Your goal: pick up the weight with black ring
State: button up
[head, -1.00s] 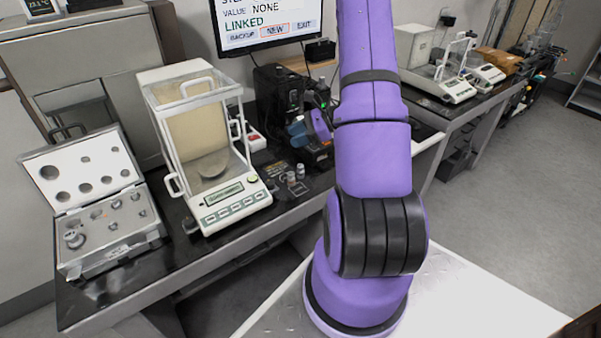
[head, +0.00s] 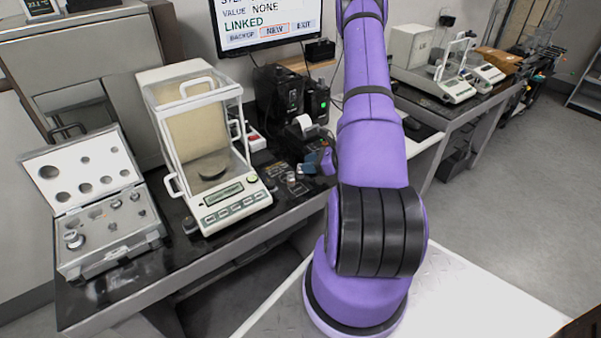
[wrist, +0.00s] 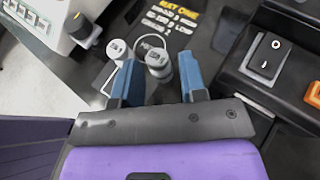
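Two small metal weights stand close together on the black table in the wrist view. One weight (wrist: 158,64) is just ahead of and between the fingertips of my gripper (wrist: 158,78); a dark band seems to show round its top. The other weight (wrist: 117,48) stands to its left, outside the fingers, with a pale loop beside it. My gripper is open, with its two blue fingers apart, and I see no grip on either weight. In the head view my gripper (head: 314,164) is low over the table beside the small weights (head: 291,178), partly hiding that spot.
A glass-sided balance (head: 226,203) stands left of the weights. An open weight case (head: 75,266) lies farther left. A black device (head: 316,102) and a monitor (head: 268,32) stand behind. A black switch box (wrist: 266,58) is close on the right.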

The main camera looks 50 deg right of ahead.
aim_at(300, 171)
jog(key=shift+x, duration=2.65)
jog(key=shift+s+a, duration=0.1)
jog(key=shift+a, duration=0.05)
grip_shut()
